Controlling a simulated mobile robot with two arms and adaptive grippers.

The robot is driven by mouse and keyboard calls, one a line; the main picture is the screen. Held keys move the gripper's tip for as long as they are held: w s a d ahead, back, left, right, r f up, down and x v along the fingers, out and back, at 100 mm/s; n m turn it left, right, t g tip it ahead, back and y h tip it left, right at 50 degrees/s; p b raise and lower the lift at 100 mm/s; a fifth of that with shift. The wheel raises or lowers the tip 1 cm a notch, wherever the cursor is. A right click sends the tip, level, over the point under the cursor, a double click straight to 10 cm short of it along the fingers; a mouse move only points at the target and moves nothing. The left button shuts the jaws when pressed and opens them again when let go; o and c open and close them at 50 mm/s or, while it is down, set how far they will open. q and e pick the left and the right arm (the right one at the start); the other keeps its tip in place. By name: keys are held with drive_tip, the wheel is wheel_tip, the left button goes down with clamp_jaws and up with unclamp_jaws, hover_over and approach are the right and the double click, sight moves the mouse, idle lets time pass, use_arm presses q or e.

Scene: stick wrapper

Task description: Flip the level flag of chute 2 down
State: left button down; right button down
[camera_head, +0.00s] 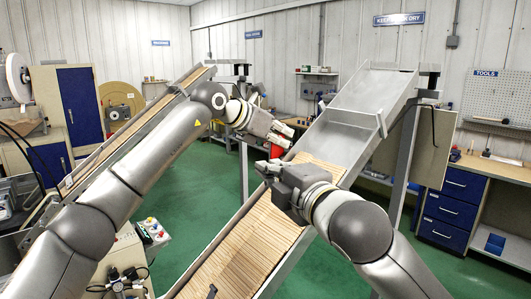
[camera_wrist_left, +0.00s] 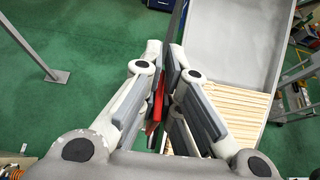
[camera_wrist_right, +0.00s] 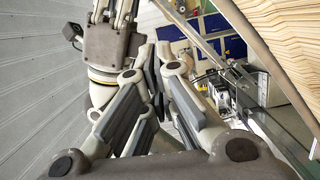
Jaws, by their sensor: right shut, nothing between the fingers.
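A sloping chute (camera_head: 228,262) filled with light wooden sticks runs down the middle; its metal upper part also shows in the left wrist view (camera_wrist_left: 235,45). I see no chute number. A small red piece, likely the level flag (camera_head: 277,151), is at the chute's left edge. In the left wrist view the red flag (camera_wrist_left: 157,103) shows between or beyond my left fingers, partly hidden. My left gripper (camera_head: 283,134) is just above the flag; its finger gap is unclear.
A second stick chute (camera_head: 120,130) slopes down at the left, behind my left arm. A control box with buttons (camera_head: 150,232) stands between the chutes. Blue drawers (camera_head: 450,203) and a workbench are at the right.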

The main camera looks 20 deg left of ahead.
use_arm(q)
drive_tip(key=shift+r, duration=0.1)
drive_tip(key=shift+a, duration=0.1)
use_arm(e)
drive_tip(key=w+a, duration=0.1)
drive_tip(key=w, duration=0.2)
drive_tip(key=w+a, duration=0.2)
drive_tip(key=w, duration=0.1)
drive_tip(key=w+a, duration=0.2)
drive_tip(key=w, duration=0.1)
drive_tip(key=shift+w+f, duration=0.15)
drive_tip(key=shift+w, duration=0.05)
drive_tip(key=shift+w+d, duration=0.4)
drive_tip(key=shift+w, duration=0.15)
